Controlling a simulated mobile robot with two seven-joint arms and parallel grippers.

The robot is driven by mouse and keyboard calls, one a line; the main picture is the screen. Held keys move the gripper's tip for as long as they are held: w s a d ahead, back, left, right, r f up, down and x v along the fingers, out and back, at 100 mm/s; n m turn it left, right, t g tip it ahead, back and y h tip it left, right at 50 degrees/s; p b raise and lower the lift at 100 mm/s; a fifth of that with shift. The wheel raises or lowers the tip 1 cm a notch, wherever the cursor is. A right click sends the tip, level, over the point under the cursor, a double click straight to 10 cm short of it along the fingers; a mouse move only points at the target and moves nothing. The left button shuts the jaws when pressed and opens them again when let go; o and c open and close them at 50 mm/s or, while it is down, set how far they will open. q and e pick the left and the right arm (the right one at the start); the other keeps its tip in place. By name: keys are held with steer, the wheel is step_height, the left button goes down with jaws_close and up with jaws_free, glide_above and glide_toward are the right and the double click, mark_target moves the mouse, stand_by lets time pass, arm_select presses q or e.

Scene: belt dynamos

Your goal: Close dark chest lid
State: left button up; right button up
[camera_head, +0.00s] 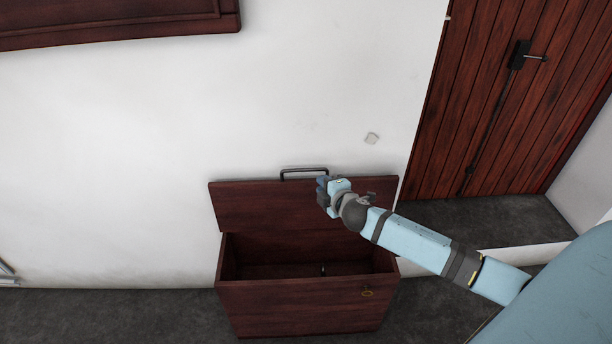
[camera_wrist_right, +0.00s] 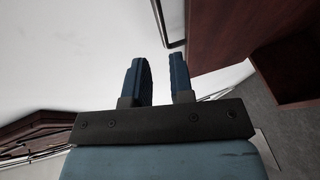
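The dark red-brown wooden chest (camera_head: 305,306) stands on the floor against the white wall. Its lid (camera_head: 262,207) is raised, leaning back toward the wall, and the inside shows. A dark metal handle (camera_head: 303,172) is on the lid's upper edge; part of it also shows in the right wrist view (camera_wrist_right: 162,22). My right gripper (camera_head: 322,192) is in front of the raised lid, just below and right of the handle. In the right wrist view its two blue fingers (camera_wrist_right: 160,80) are apart with nothing between them. My left gripper is not in view.
A wooden door (camera_head: 500,90) with a dark handle is at the right. A dark wooden frame (camera_head: 110,22) hangs at the upper left. Dark floor (camera_head: 110,315) left of the chest is clear.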

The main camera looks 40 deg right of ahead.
mark_target(307, 171)
steer(key=b+x, duration=0.1)
steer(key=x, duration=0.9)
steer(key=shift+w+f+b, duration=0.1)
steer(key=shift+w+b, duration=0.2)
steer(key=shift+w, duration=0.1)
jaws_close()
